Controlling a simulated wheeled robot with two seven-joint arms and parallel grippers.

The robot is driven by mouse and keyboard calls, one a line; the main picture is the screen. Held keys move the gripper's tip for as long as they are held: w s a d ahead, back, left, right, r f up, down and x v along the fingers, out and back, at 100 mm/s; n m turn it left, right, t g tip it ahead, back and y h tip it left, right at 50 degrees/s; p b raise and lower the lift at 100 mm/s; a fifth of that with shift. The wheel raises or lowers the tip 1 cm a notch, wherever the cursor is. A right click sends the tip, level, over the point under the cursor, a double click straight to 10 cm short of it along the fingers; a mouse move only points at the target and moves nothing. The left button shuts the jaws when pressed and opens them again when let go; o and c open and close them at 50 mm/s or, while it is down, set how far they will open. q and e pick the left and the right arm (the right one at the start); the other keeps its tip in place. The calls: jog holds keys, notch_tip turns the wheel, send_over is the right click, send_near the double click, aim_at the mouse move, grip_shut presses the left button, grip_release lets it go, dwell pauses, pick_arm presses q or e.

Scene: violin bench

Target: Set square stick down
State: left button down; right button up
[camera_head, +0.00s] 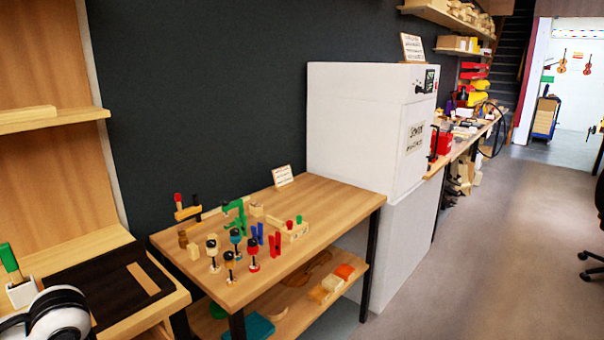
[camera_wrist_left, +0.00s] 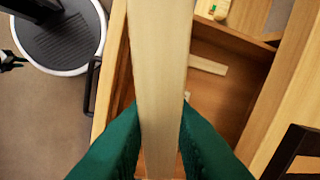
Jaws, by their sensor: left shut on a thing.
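My left gripper (camera_wrist_left: 160,108), with green fingers, is shut on a long pale wooden square stick (camera_wrist_left: 162,60) in the left wrist view. The stick runs from the top edge down between the fingers, and its upper end is out of frame. Beneath it is an open wooden drawer or box (camera_wrist_left: 215,85); the gap between them cannot be judged. A short pale strip (camera_wrist_left: 208,65) lies inside that drawer. The head view shows neither gripper nor the held stick.
In the head view, a bench with a dark mat (camera_head: 85,285) and a pale strip stands at left. A wooden table (camera_head: 330,205) holds several clamps and small parts. Open floor (camera_head: 490,240) lies to the right.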

pick_arm(q)
jog(key=d+m, duration=0.2)
jog(key=m, duration=0.2)
jog(key=d+m+h+p, duration=0.1)
jog(key=d+m, duration=0.1)
jog(key=m, duration=0.3)
jog(key=d+m+p, duration=0.1)
jog(key=d+m, duration=0.2)
jog(key=m, duration=0.2)
jog(key=shift+s+r+t, duration=0.25)
jog(key=shift+r+t, duration=0.1)
jog(key=shift+t, duration=0.05)
jog(key=s+d+r+m+g+h+p, duration=0.1)
jog(key=d+m, duration=0.6)
jog(key=m, duration=0.9)
jog(key=shift+s+d+r+m+h+p, duration=0.2)
jog(key=shift+s+m+h+p, duration=0.1)
jog(key=shift+s+m+p, duration=0.15)
jog(key=shift+w, duration=0.1)
